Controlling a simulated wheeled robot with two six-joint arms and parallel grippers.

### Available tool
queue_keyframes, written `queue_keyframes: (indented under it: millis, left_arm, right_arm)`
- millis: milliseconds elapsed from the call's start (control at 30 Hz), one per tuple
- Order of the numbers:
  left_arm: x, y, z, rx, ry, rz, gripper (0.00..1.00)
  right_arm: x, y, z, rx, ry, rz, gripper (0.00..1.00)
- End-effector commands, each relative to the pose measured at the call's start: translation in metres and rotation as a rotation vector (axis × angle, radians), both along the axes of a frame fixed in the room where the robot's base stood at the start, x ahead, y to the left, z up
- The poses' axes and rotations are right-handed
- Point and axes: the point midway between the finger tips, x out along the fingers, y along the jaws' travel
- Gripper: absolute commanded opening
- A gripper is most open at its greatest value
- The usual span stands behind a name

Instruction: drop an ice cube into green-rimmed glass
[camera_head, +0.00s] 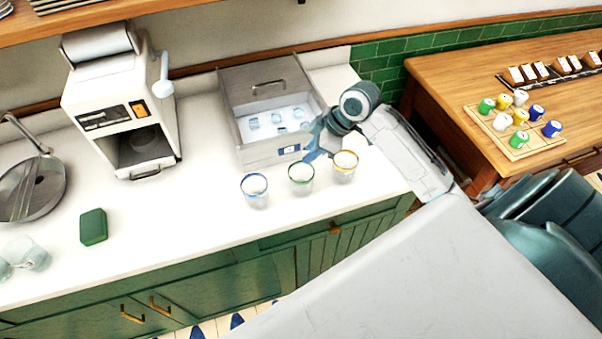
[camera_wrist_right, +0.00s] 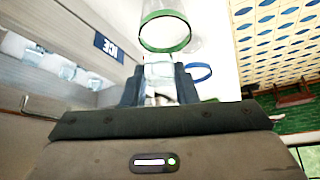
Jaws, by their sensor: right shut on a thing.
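The green-rimmed glass (camera_head: 301,178) stands upright on the white counter, between a blue-rimmed glass (camera_head: 255,190) and a yellow-rimmed glass (camera_head: 345,167). My right gripper (camera_head: 314,150) is just behind the green-rimmed glass, near the front right corner of the ice bin (camera_head: 258,154). In the right wrist view it is shut on a pale, clear ice cube (camera_wrist_right: 159,72), with the green rim (camera_wrist_right: 166,32) just beyond the fingertips. The head view does not show the held cube clearly. Several ice cubes (camera_head: 279,115) lie in the bin. My left gripper is not in view.
A wooden table (camera_head: 450,75) at the right holds a board of small coloured cups.

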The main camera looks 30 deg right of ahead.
Motion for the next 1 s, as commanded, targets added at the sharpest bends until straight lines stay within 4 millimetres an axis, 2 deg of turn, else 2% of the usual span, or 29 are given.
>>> queue_keyframes:
  millis: [33,133,567,1000]
  left_arm:
    - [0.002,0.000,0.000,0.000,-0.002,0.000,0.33]
    - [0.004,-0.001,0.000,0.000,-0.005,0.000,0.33]
    - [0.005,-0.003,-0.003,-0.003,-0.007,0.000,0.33]
    - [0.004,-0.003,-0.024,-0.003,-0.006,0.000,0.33]
  right_arm:
    - [0.000,0.000,0.000,0.000,0.000,0.000,0.32]
    - [0.000,0.000,0.000,0.000,0.000,0.000,0.52]
    - [-0.002,-0.003,0.005,-0.003,-0.002,-0.001,0.52]
    - [-0.020,-0.026,0.055,-0.006,-0.003,0.001,0.52]
